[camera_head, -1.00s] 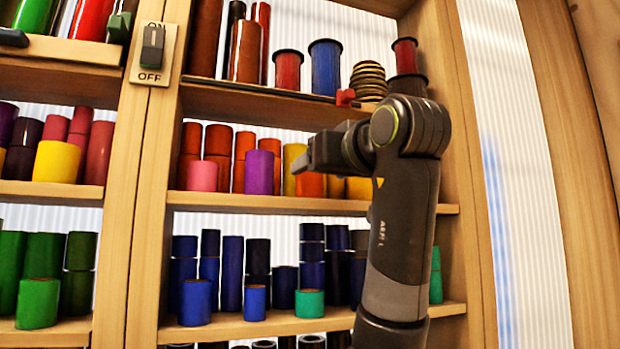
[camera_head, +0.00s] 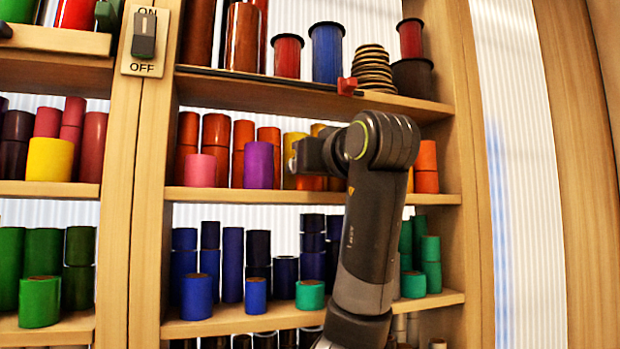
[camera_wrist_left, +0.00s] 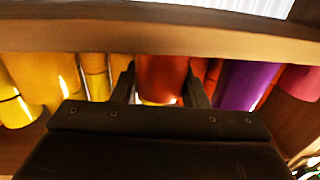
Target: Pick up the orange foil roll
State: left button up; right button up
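The orange foil roll (camera_head: 312,183) stands on the middle shelf, to the right of a purple roll (camera_head: 259,165). In the head view my left gripper (camera_head: 298,158) is in front of it and hides most of it. In the left wrist view the orange roll (camera_wrist_left: 162,78) is between the two spread fingers of the left gripper (camera_wrist_left: 162,90), with purple on its right and yellow on its left. I cannot tell whether the fingers touch it. My right gripper is not in view.
A yellow roll (camera_head: 294,158) stands close beside the gripper. More orange rolls (camera_head: 426,166) stand at the right end of this shelf. The upper shelf board (camera_head: 300,97) runs just above the arm. Blue and green rolls (camera_head: 310,296) stand on the shelf below.

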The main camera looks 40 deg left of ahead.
pick_arm(q)
jog(key=shift+c, duration=1.1)
